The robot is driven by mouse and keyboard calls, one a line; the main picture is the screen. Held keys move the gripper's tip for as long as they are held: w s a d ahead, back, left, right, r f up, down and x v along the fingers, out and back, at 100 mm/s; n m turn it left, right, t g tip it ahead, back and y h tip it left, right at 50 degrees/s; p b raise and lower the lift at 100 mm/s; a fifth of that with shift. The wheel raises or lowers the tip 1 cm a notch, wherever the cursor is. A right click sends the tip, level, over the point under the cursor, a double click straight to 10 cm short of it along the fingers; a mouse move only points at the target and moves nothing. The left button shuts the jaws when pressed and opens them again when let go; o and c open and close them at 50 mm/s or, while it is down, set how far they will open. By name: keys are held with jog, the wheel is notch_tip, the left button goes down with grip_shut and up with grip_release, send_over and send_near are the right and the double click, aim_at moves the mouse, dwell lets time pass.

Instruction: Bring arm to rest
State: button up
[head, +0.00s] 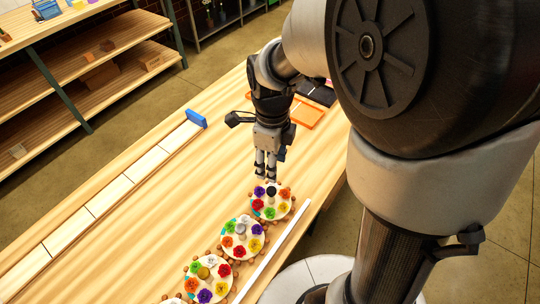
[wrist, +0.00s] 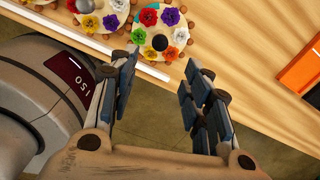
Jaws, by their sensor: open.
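My gripper (head: 267,174) is open and empty above the wooden table (head: 150,205), close to the table's front edge. The same stand, with bright flowers around a dark centre, shows beyond the fingertips in the wrist view (wrist: 148,28). I cannot tell the exact gap between the fingertips and the flowers.
More flower stands (head: 237,252) line the front edge beside a white strip (head: 270,251). An orange tray (head: 308,114) and dark items lie at the table's far end. A row of pale tiles (head: 115,190) ends at a blue block (head: 197,118). Wooden shelves (head: 100,75) stand behind. The table's middle is clear.

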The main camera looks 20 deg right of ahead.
dwell(0.5)
jog(key=s+r+n+t, duration=0.2)
jog(key=s+r+n, duration=0.4)
jog(key=n, duration=0.7)
jog(key=s+r+n+t, duration=0.2)
jog(key=s+r+n, duration=0.4)
jog(key=s+n, duration=0.3)
jog(key=shift+r+n+t, duration=0.25)
jog(key=shift+n+t, duration=0.05)
jog(key=shift+n, duration=1.6)
